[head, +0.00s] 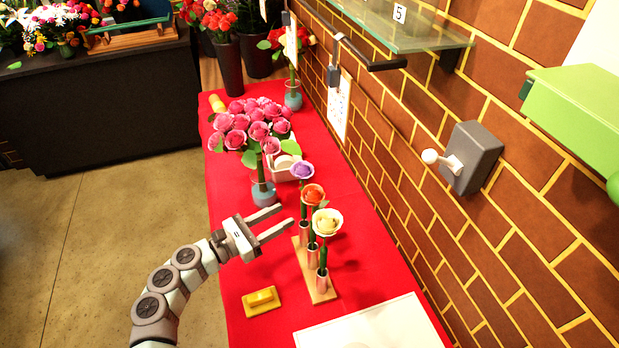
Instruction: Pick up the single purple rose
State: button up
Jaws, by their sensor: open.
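The single purple rose (302,170) stands upright at the far end of a wooden stand (322,294) with metal tubes, on the red-covered table. An orange-red rose (313,195) and a cream rose (327,222) stand in the same row, nearer to me. My gripper (286,219) is open and empty. Its two fingers point right, toward the row of roses, and in the picture their tips are just left of the stems, below the purple bloom. I cannot tell the exact gap in depth.
A vase of pink roses (262,192) stands just behind the gripper, beside a white tray (284,170). A yellow block (262,300) and a white sheet (378,328) lie at the front. The brick wall (420,180) with a grey wall box (470,157) bounds the right side.

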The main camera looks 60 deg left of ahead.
aim_at(302, 203)
jog(key=w, duration=0.2)
jog(key=w+a, duration=0.1)
jog(key=w, duration=0.2)
jog(key=w+a, duration=0.1)
jog(key=w, duration=0.1)
jog(key=shift+w+f, duration=0.1)
jog(key=shift+w, duration=0.25)
jog(key=shift+w+f, duration=0.1)
jog(key=shift+w, duration=0.25)
grip_shut()
